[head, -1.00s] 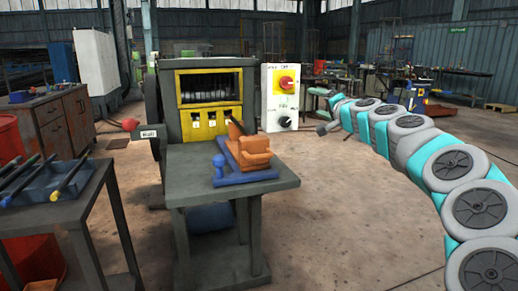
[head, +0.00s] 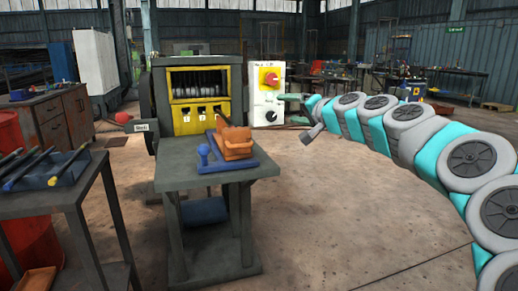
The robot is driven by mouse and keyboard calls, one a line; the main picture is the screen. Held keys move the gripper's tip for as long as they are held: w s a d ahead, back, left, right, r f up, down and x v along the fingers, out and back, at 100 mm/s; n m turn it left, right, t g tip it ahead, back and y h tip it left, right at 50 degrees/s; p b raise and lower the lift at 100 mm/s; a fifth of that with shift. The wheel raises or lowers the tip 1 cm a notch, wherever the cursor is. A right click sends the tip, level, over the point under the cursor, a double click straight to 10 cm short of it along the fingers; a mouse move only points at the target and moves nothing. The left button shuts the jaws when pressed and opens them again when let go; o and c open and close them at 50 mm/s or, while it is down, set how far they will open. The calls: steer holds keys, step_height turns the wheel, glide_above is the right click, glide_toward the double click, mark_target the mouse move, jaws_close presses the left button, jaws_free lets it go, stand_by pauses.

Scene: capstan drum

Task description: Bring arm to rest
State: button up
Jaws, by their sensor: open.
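My arm (head: 408,123) arcs in from the right, its grey and teal links raised above the floor. My gripper (head: 306,138) is at its far end, small and grey, pointing down and left. It is open, and I see nothing in it. It hangs apart from everything, right of the workbench and in front of the control box. The capstan drum machine (head: 204,118) stands behind the bench, with a yellow-framed window and a yellow panel. The control box (head: 267,94) is white with a red knob on yellow and a black dial.
A grey workbench (head: 190,184) carries a blue fixture (head: 206,153) with an orange block (head: 234,144). At left, a side table (head: 62,197) holds a blue tray (head: 58,178) of tools. Open floor (head: 345,220) lies between bench and arm.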

steer(key=s+a+f+n+g+b, duration=0.1)
steer(key=s+a+f+n+g, duration=0.2)
steer(key=s+a+f, duration=0.45)
steer(key=s+a+f+n+g+b, duration=0.1)
steer(key=s+a+f+n+g, duration=0.25)
steer(key=s, duration=0.65)
steer(key=s+d+f+g+h, duration=0.3)
steer(key=s+f+g, duration=0.1)
steer(key=s+f, duration=0.85)
steer(key=s+d+f+g+h, duration=0.2)
steer(key=s+d+f, duration=0.2)
steer(key=s, duration=0.4)
steer(key=s+d+f+g+h+b, duration=0.1)
steer(key=s+d+f, duration=0.4)
steer(key=s, duration=0.3)
steer(key=s+d+f+m+g+h+b, duration=0.1)
steer(key=s+d+f+g+h, duration=0.1)
steer(key=s+d+f, duration=0.3)
steer(key=s+f, duration=0.2)
steer(key=s, duration=0.1)
steer(key=shift+g+h, duration=0.3)
steer(key=shift+g, duration=0.05)
